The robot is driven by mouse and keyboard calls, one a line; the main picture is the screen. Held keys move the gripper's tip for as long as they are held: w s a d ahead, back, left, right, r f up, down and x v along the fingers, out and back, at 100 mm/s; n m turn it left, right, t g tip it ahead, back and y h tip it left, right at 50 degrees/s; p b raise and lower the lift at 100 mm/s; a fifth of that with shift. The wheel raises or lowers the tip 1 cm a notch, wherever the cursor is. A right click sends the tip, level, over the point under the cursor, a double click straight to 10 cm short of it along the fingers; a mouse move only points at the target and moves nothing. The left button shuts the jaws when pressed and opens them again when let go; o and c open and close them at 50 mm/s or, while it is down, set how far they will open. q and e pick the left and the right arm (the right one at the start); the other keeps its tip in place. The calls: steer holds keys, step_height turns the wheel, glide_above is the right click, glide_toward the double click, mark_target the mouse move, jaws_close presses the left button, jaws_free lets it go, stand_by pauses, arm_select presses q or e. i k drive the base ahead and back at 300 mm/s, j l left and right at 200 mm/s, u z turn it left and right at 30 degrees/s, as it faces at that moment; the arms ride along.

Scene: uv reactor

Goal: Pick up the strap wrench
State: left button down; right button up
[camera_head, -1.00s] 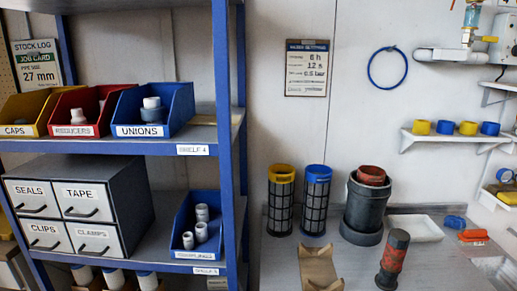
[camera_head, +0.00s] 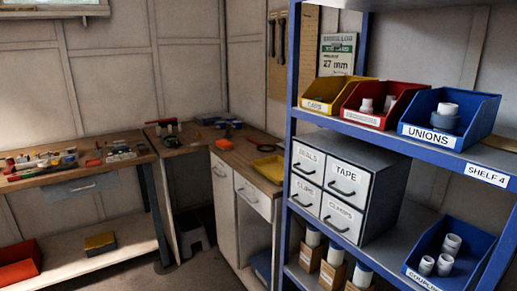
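I cannot make out a strap wrench for certain. Small tools and parts lie on the wooden workbench (camera_head: 75,165) at the left, too small to tell apart. Two dark long-handled tools (camera_head: 276,38) hang on a pegboard beside the shelf; what they are is not clear. Neither of my grippers is in the head view.
A blue shelf rack (camera_head: 292,130) stands at the right, holding parts bins and a grey drawer unit (camera_head: 385,195). A corner counter (camera_head: 228,152) bears a yellow tray (camera_head: 270,168). A red bin (camera_head: 20,262) sits low at left. The floor between is open.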

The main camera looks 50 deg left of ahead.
mark_target(260, 144)
steer(key=u, duration=1.65)
steer(key=i+j+z, duration=0.2)
steer(key=i+j, duration=0.7)
steer(key=i+j+z, duration=0.2)
steer(key=i+j, duration=0.85)
